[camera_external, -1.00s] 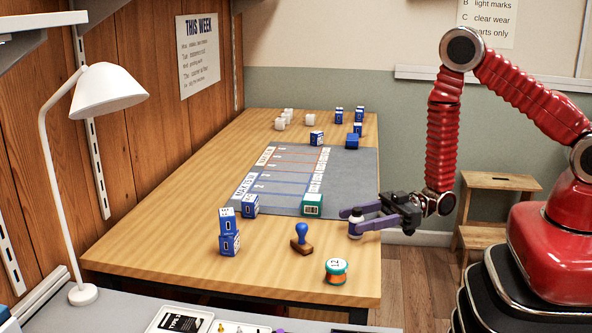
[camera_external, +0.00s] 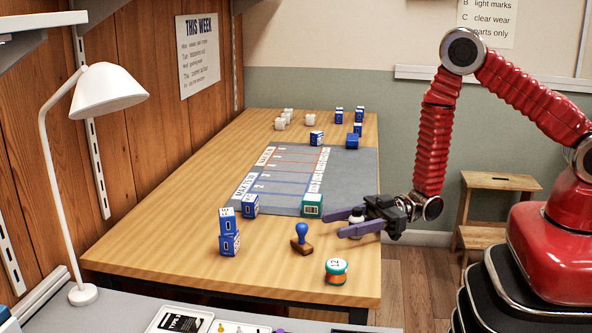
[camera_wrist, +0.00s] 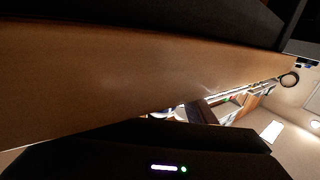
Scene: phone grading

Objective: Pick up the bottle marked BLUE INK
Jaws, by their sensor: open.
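A small bottle (camera_external: 356,214) with a pale body and dark top stands near the right edge of the wooden table, in front of the grey mat. Its label cannot be read here. My gripper (camera_external: 334,224) is open, its two purple fingers level and pointing left. The fingers reach past the bottle, one on the far side and one on the near side. The near finger hides the bottle's lower part. In the wrist view two dark finger shapes frame the brown tabletop (camera_wrist: 130,75), and I cannot make out the bottle there.
A blue-handled stamp (camera_external: 302,240) stands just left of the fingertips. A green-and-orange round container (camera_external: 336,271) is nearer the front edge. A teal box (camera_external: 312,204) sits on the mat's (camera_external: 345,180) front edge. Blue boxes (camera_external: 229,232) are stacked at left.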

